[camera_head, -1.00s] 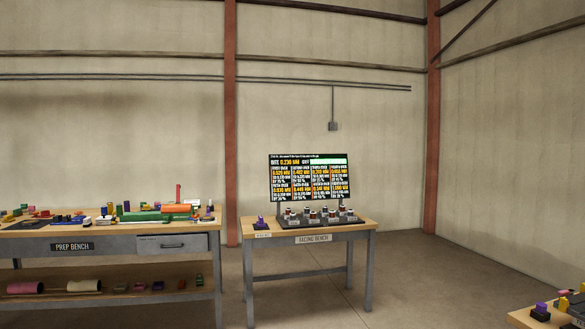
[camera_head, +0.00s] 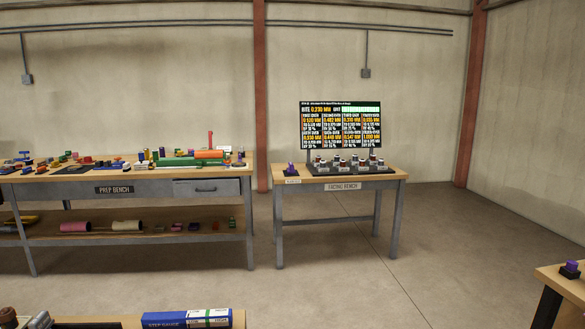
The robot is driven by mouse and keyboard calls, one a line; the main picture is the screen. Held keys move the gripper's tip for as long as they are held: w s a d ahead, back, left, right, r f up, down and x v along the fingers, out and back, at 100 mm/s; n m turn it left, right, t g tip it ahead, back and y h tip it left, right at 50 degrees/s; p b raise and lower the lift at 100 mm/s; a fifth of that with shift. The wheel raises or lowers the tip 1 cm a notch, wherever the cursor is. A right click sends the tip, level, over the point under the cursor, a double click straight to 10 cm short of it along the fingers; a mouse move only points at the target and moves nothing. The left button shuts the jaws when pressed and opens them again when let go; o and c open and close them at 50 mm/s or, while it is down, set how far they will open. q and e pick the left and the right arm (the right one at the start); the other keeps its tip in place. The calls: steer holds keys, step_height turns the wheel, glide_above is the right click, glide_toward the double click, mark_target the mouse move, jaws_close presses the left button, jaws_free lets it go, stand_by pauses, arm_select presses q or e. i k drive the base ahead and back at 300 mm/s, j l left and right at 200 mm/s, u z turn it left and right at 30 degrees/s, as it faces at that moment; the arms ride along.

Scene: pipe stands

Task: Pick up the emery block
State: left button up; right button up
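I cannot pick out the emery block for certain; the items are too small at this distance. Many small blocks and tools lie on the prep bench (camera_head: 150,186) at the left. Several small coloured blocks also sit on its lower shelf (camera_head: 140,239). The facing bench (camera_head: 337,185) in the middle holds a rack of small pieces (camera_head: 345,168) and a small purple-topped item (camera_head: 291,169) at its left end. Neither of my grippers shows in the head view.
A lit display screen (camera_head: 341,125) stands at the back of the facing bench. Another bench (camera_head: 566,283) is at the lower right. A nearer bench top (camera_head: 100,320) with a blue step gauge box (camera_head: 165,319) edges in at the bottom left. Open floor (camera_head: 330,265) lies between.

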mark_target(290, 170)
steer(key=i+l, duration=0.1)
steer(key=l, duration=0.2)
steer(key=i+l, duration=0.15)
steer(key=l, duration=0.2)
steer(key=i+l, duration=0.1)
steer(key=l, duration=0.2)
steer(key=i+l+z, duration=0.1)
steer(key=l, duration=0.2)
steer(key=i+l, duration=0.25)
steer(key=i, duration=0.3)
steer(key=i+l+u, duration=0.1)
steer(key=i+l, duration=0.15)
steer(key=i, duration=0.25)
steer(key=i+l+u, duration=0.1)
steer(key=i+l, duration=0.15)
steer(key=i, duration=0.3)
steer(key=i+l+u, duration=0.15)
steer(key=i, duration=2)
steer(key=j, duration=0.05)
